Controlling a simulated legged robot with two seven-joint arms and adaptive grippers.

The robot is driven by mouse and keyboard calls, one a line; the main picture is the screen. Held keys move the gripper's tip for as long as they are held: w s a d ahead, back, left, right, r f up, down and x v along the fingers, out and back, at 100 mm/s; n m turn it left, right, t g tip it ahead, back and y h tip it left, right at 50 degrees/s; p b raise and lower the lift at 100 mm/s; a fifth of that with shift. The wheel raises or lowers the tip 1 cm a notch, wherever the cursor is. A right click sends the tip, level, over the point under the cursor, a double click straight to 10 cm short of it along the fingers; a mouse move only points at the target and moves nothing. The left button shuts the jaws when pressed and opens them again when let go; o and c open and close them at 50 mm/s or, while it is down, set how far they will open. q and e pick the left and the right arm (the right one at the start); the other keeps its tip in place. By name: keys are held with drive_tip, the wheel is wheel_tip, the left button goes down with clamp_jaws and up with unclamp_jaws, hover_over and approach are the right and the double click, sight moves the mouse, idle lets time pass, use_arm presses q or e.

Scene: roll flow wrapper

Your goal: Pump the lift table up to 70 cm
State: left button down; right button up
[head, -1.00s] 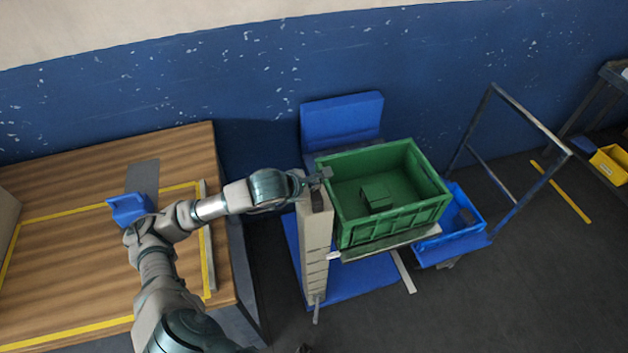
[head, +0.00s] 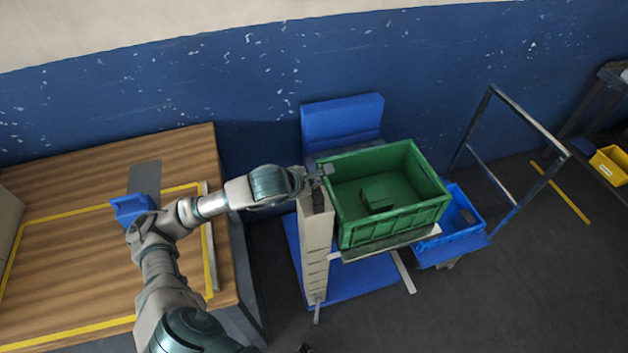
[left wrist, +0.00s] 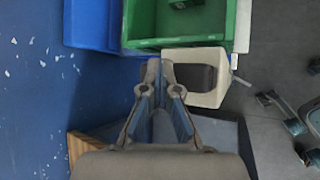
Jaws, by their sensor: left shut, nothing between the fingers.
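The lift table has a beige column (head: 314,245) with scale-like marks down its front, a blue base (head: 350,290) and a platform (head: 385,245). A green crate (head: 390,233) stands on the platform with a small green box (head: 376,195) inside. A dark pad (head: 318,201) shows on the column top, and in the left wrist view (left wrist: 195,77). A short rod (head: 316,314) sticks out at the column's foot. My left gripper (head: 326,170) is shut and empty beside the crate's left rim, near the column top.
A wooden table (head: 90,250) with a blue bin (head: 132,208) stands at left. A blue crate (head: 455,230) sits on a cart with a metal frame (head: 530,125) right of the lift table. A blue wall (head: 230,90) closes the back. Dark floor at front right is clear.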

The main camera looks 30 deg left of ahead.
use_arm(q)
drive_tip(key=shift+r+p, duration=0.9)
drive_tip(key=shift+r, duration=0.8)
use_arm(e)
drive_tip(key=shift+w+a+r, duration=0.1)
drive_tip(key=shift+w+r, duration=0.2)
drive_tip(key=shift+r, duration=0.3)
drive_tip(key=shift+w+a+r, duration=0.1)
drive_tip(key=shift+w+r, duration=0.15)
drive_tip(key=shift+r, duration=0.35)
use_arm(q)
wheel_tip(320, 180, up, 5)
drive_tip(key=p, duration=0.3)
use_arm(e)
drive_tip(key=r, duration=0.1)
drive_tip(key=w+r, duration=0.1)
drive_tip(key=r, duration=0.1)
drive_tip(key=shift+r, duration=0.1)
drive_tip(key=shift+s, duration=0.15)
